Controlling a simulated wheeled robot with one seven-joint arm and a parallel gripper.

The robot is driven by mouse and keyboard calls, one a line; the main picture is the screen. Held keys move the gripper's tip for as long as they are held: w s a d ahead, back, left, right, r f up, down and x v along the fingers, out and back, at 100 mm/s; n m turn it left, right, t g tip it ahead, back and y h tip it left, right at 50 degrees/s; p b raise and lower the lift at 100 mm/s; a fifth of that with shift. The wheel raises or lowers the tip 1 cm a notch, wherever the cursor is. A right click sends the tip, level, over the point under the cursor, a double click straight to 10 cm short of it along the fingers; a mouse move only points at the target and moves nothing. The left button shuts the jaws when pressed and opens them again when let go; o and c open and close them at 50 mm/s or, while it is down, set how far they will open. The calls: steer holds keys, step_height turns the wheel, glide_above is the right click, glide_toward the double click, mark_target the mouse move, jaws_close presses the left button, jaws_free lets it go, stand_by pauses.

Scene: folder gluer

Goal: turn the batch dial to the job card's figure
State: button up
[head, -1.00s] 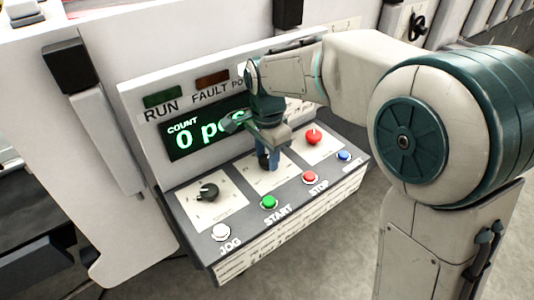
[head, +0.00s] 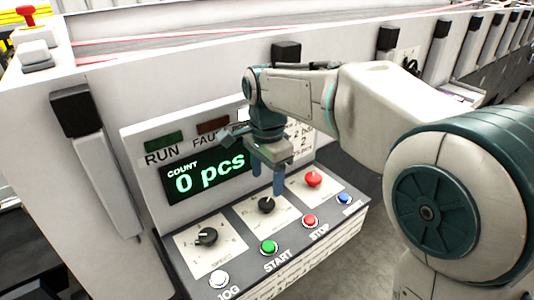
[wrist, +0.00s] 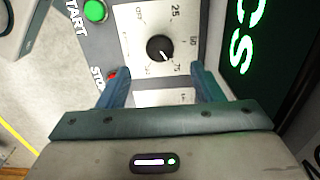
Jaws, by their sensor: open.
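The batch dial (head: 267,205) is the black round knob on the middle plate of the sloped panel. In the wrist view the dial (wrist: 160,48) has a white pointer line towards the mark that reads 75; a 25 mark is also legible. My gripper (head: 267,188) is above the dial, apart from it. In the wrist view my gripper (wrist: 159,72) is open and empty, its blue fingers spread wider than the dial, which lies beyond the tips. The job card (head: 301,142) is on the upright face, partly hidden by my wrist; its figure is not fully readable.
The count display (head: 208,176) reads 0 pcs. Another black dial (head: 207,236) is to the left and a red knob (head: 313,179) to the right. White, green (head: 269,247), red and blue buttons line the panel's front edge.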

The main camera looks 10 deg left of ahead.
step_height(320, 180, up, 7)
stand_by(0.3)
steer(key=s+d+f+n+t, duration=0.1)
steer(key=s+d+f+n, duration=0.1)
steer(key=d, duration=0.6)
steer(key=s+d+f+n, duration=0.1)
steer(key=s+d+f, duration=0.1)
steer(key=d, duration=0.5)
steer(key=s+d+f+n+t, duration=0.2)
steer(key=s+d+f+n, duration=0.3)
steer(key=s+d+f, duration=0.3)
steer(key=s+d, duration=0.2)
steer(key=d, duration=0.1)
steer(key=shift+d+f, duration=0.3)
steer(key=shift+d, duration=0.05)
